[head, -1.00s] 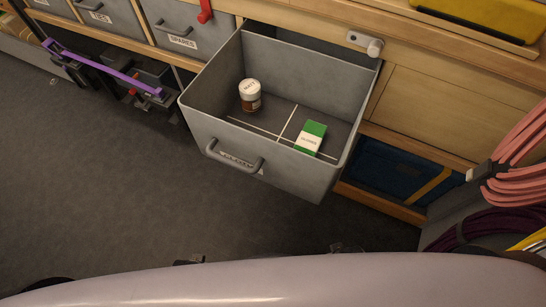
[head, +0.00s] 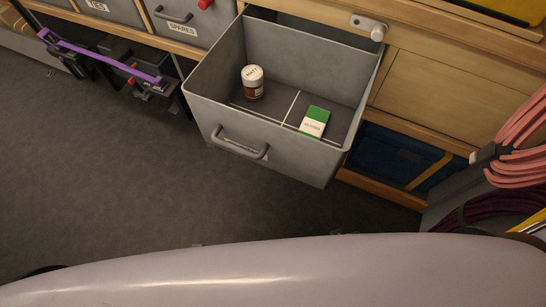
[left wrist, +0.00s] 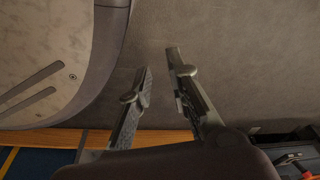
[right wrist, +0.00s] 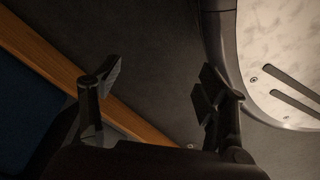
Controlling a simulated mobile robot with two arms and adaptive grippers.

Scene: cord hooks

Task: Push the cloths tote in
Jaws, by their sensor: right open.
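The grey cloths tote (head: 262,130) is pulled well out of its bay in the head view. Its front handle (head: 240,145) faces me, and its label is unreadable now. Inside are a jar with a white lid (head: 252,82) and a green and white box (head: 314,122), either side of a thin white dividing line. My left gripper (left wrist: 158,72) shows in the left wrist view, fingers apart, nothing between them, over bare floor. My right gripper (right wrist: 157,85) is open and empty in the right wrist view, near a wooden edge. Neither gripper shows in the head view.
The spares tote (head: 190,30) sits in its bay to the left. A white latch knob (head: 376,32) is on the rail above the open bay. Pink cable coils (head: 525,140) hang at the right. A purple-handled item (head: 100,65) stands low at the left. Floor in front is clear.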

